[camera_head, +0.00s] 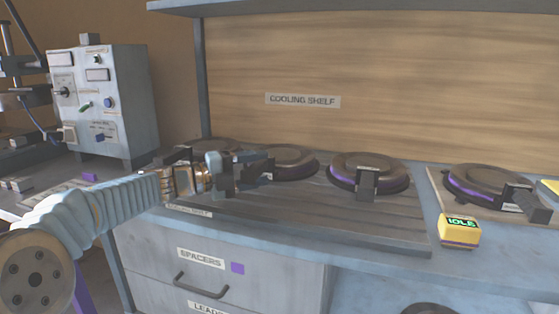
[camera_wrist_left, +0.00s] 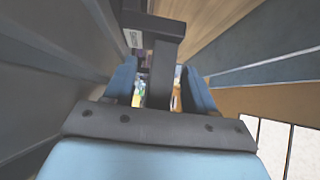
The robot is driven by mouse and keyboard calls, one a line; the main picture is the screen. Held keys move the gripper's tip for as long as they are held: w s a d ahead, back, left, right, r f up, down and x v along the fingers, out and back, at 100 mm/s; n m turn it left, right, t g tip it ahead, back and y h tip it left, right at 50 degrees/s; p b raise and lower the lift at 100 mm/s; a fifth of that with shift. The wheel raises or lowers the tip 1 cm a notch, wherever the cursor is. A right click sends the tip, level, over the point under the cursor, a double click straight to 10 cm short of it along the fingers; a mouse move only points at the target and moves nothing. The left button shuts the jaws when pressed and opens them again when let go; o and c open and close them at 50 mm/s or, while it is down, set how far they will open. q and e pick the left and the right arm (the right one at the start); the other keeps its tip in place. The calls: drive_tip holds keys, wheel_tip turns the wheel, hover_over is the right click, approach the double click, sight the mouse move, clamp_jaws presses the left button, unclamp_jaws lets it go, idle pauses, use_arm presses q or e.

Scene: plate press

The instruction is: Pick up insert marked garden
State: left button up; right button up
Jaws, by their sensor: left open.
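My left gripper (camera_head: 240,170) reaches in over the cooling shelf (camera_head: 300,215) and is open. Round dark inserts with block handles sit on the shelf: one (camera_head: 290,155) just behind and right of my gripper, one (camera_head: 365,165) with a purple band farther right, and one (camera_head: 210,146) partly hidden behind my gripper. No marking reading garden is legible on any of them. In the left wrist view, a dark bar-shaped handle (camera_wrist_left: 163,45) stands between and beyond my two blue fingertips (camera_wrist_left: 160,85); I cannot tell whether they touch it. My right gripper is not in view.
Another round insert (camera_head: 480,185) lies on a pale board at the right, near a yellow box (camera_head: 459,231) reading IDLE. A control box (camera_head: 105,105) stands at the left. A drawer labelled SPACERS (camera_head: 215,270) is below the shelf. The shelf's front right is clear.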

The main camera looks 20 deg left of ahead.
use_arm(q)
clamp_jaws()
drive_tip(key=shift+r, duration=0.2)
idle(0.4)
